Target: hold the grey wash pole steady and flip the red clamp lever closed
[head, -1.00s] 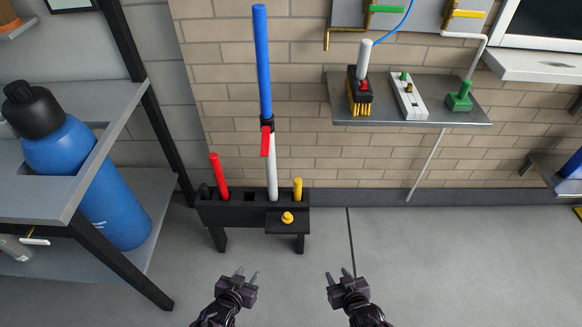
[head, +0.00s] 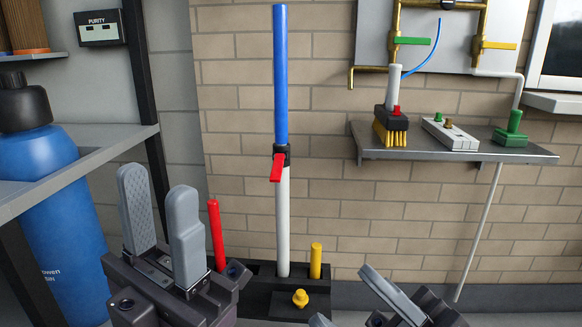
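The wash pole (head: 283,225) stands upright in the black rack, with a light grey lower section and a blue upper section (head: 280,75). A black clamp (head: 283,154) joins the sections. Its red lever (head: 277,169) sticks out from the clamp and slants down to the left, away from the pole. My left gripper (head: 158,200) is open and empty, left of the pole and nearer to me, with both grey fingers pointing up. My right gripper (head: 344,295) is low, right of the pole, and partly cut off by the lower edge. Its fingers are apart and nothing shows between them.
The black rack (head: 262,300) also holds a red rod (head: 216,235) and a yellow rod (head: 315,260); a yellow knob (head: 300,298) sits at its front. A wall shelf (head: 460,152) carries a brush (head: 391,125). Space around the clamp is clear.

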